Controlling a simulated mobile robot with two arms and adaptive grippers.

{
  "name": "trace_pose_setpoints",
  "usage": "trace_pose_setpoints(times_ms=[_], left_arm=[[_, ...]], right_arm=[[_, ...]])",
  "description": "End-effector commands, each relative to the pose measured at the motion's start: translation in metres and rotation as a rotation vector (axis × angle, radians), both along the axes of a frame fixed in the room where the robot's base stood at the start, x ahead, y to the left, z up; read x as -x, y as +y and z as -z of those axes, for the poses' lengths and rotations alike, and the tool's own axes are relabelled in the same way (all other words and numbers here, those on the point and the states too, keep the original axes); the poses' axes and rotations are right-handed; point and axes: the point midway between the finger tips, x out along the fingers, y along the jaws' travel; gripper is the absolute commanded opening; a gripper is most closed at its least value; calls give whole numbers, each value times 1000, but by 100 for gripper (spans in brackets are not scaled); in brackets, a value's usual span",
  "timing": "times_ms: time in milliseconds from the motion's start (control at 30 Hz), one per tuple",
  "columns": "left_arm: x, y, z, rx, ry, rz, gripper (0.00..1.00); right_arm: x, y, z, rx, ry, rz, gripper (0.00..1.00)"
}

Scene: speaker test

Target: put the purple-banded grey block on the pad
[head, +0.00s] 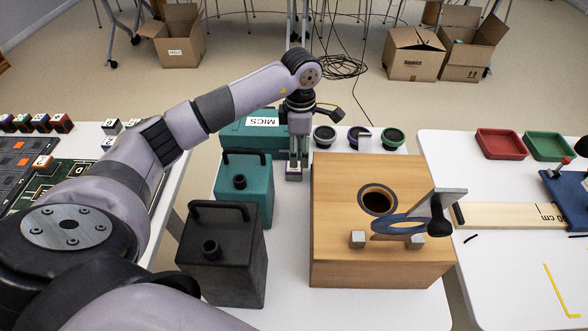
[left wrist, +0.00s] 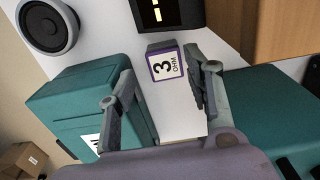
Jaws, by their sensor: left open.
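The purple-banded grey block (left wrist: 165,62) stands on the white table, its white "3 OHM" label facing the left wrist camera. In the head view the block (head: 293,175) shows just below my left fingertips. My left gripper (head: 298,163) reaches down behind the teal can and is open. In the left wrist view its fingers (left wrist: 160,88) are spread with nothing held between them. The block lies just beyond the tips, nearer the right-hand finger; whether it touches is unclear. I cannot pick out the pad with certainty. My right gripper is not in view.
A wooden box (head: 335,240) stands close right of the block. A teal can (head: 242,180) and a black can (head: 225,265) stand to the left and front. A teal MICS case (head: 240,138) and round speakers (head: 393,138) are behind. A dark display (left wrist: 168,14) is near the block.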

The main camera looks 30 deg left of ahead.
Motion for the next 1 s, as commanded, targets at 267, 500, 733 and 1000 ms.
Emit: trace_pose_setpoints(times_ms=[267, 500, 733, 1000], left_arm=[[2, -1, 22, 2, 3, 1, 47], [5, 0, 57, 1, 4, 1, 47], [4, 0, 68, -1, -1, 1, 47], [4, 0, 67, 0, 0, 1, 37]], right_arm=[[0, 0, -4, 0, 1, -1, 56], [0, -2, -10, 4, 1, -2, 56], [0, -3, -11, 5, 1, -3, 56], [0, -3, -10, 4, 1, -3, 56]])
